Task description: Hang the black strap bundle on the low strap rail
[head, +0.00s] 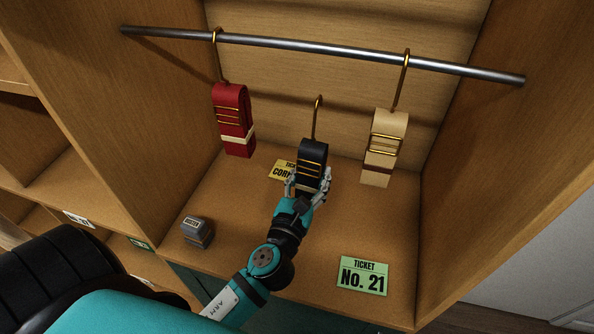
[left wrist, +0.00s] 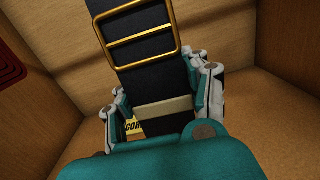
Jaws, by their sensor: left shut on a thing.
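The black strap bundle (head: 313,153) has gold buckle bars and a gold hook (head: 318,103) pointing up from its top. My left gripper (head: 308,181) is shut on its lower part, one finger on each side. In the left wrist view the bundle (left wrist: 144,72) stands between the fingers, with a beige band (left wrist: 163,112) low on it. The steel strap rail (head: 300,46) spans the wooden compartment. In the picture, the bundle's hook top lies below the rail, apart from it, between the two hung bundles. My right gripper is not in view.
A red strap bundle (head: 232,115) hangs from the rail at left and a cream one (head: 386,145) at right. The rail between them is free. A yellow ticket (head: 281,170), a green ticket (head: 363,277) and a small dark labelled block (head: 197,231) are on the compartment floor.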

